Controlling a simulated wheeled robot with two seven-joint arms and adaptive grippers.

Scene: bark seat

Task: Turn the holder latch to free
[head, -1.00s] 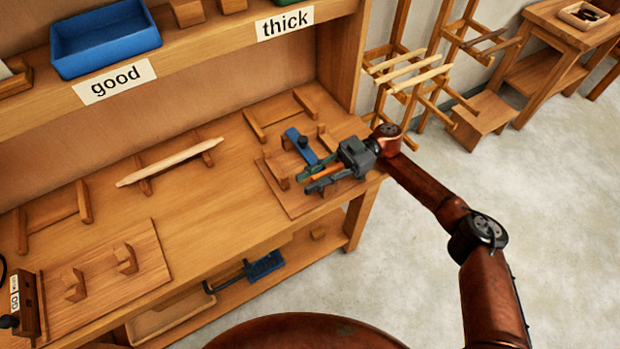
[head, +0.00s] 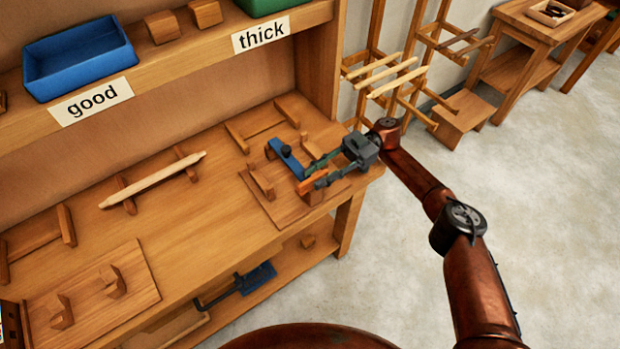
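The holder is a wooden board (head: 262,192) on the right part of the bench with small wooden uprights. A blue bar with a dark knob (head: 286,151), which looks like the latch, lies slanted across it, its near end by the gripper. A small orange piece (head: 313,182) sits at the near side of that end. My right gripper (head: 306,178) reaches in from the right, low over the board. Its two dark fingers are spread around the near end of the bar and the orange piece. Contact cannot be told. My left gripper is not in view.
A pale spindle (head: 155,180) lies across a wooden rack left of the holder. Another board (head: 140,270) with two pegs is at the left front. A shelf with a blue bin (head: 78,58) overhangs the back. Wooden stool frames (head: 400,75) stand beyond the bench's right end.

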